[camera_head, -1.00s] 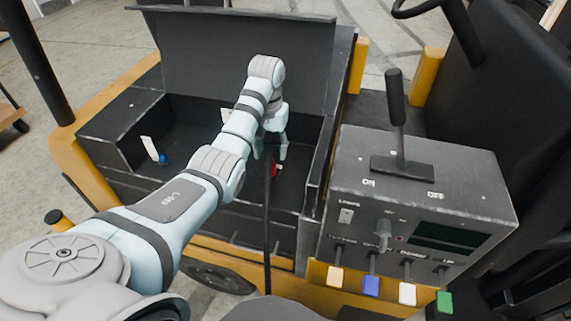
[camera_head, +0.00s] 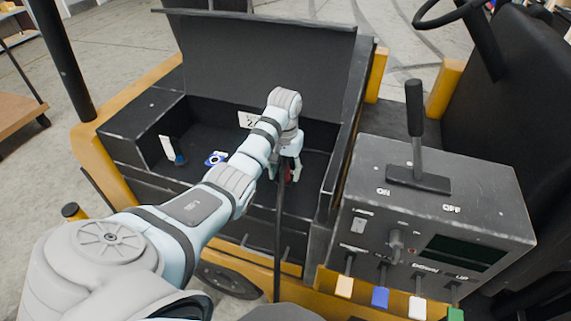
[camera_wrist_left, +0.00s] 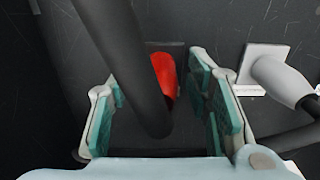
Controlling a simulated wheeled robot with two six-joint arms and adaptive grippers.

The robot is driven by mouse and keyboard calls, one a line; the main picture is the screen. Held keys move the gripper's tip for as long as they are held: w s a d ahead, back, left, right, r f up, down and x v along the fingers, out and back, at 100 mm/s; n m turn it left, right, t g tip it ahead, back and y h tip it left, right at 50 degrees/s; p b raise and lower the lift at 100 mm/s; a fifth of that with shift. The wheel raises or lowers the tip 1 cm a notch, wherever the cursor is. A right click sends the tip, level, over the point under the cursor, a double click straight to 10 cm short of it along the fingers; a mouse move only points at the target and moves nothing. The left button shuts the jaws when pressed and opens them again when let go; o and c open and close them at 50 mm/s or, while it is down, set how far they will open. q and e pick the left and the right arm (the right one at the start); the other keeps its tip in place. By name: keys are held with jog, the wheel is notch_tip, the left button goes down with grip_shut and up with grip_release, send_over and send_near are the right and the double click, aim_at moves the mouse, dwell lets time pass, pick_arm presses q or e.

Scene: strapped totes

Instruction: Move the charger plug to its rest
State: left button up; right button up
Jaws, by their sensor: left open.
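My left gripper (camera_head: 285,172) is open, reaching down into the dark open compartment (camera_head: 205,190) of the yellow-and-black vehicle. A red part (camera_head: 289,173) shows at its fingers; I take it for the charger plug, though its shape is mostly hidden. In the left wrist view the red part (camera_wrist_left: 164,76) lies beyond the open fingers (camera_wrist_left: 165,120), partly behind a thick black cable (camera_wrist_left: 135,65) that passes between them. In the head view the cable (camera_head: 278,240) runs down from the gripper. I cannot tell which part is the rest. My right gripper is not in view.
A raised lid (camera_head: 265,65) stands behind the compartment. A console (camera_head: 435,205) with a lever (camera_head: 414,120) is to the right.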

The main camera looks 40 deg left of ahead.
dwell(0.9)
pick_arm(q)
grip_shut()
